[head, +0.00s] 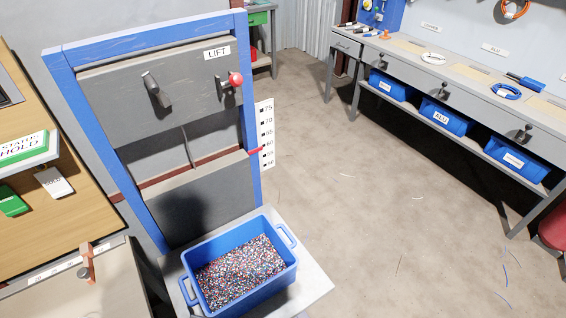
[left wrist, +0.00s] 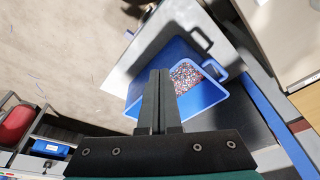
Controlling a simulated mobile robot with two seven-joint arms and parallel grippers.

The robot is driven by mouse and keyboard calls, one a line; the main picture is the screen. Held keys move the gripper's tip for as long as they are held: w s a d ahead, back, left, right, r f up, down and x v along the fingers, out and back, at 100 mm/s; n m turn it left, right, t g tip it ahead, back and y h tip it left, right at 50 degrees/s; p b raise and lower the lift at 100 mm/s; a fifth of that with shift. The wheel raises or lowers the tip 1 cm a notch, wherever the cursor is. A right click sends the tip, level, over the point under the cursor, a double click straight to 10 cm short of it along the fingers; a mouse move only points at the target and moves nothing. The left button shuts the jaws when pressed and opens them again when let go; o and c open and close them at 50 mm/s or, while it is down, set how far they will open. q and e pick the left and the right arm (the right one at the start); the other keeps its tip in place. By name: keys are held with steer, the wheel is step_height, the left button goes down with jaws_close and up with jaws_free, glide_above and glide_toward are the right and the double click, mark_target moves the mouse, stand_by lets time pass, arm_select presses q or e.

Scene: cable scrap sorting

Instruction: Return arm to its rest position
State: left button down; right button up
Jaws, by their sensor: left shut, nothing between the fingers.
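My left gripper (left wrist: 160,74) shows in the left wrist view with its two dark fingers together and nothing between them. It is in front of the blue bin (left wrist: 207,98), covering part of it; the height between them is hard to tell. In the head view the blue bin (head: 246,294) holds a mass of small multicoloured scraps (head: 240,271) and stands on a pale platform (head: 318,284) at the foot of the lift. Neither arm shows in the head view. My right gripper is in no view.
The blue-framed lift (head: 252,100) has a grey panel with a red-knobbed lever (head: 235,79) and a height scale (head: 265,135). A wooden desk (head: 75,215) is at the left. A workbench (head: 455,80) with blue bins underneath is at the right. Open floor (head: 370,200) lies between, with a few thin wires.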

arm_select(q)
steer(key=s+f+g+b, duration=0.1)
steer(key=s+f+b, duration=0.3)
steer(key=f, duration=0.9)
steer(key=s+f+b, duration=0.3)
steer(key=f+b, duration=0.1)
steer(key=f, duration=0.9)
steer(key=s+a+f+g+b, duration=0.1)
steer(key=s+a+f+b, duration=0.2)
steer(key=s+f, duration=0.8)
steer(key=shift+f+b, duration=0.55)
steer(key=shift+b, duration=0.7)
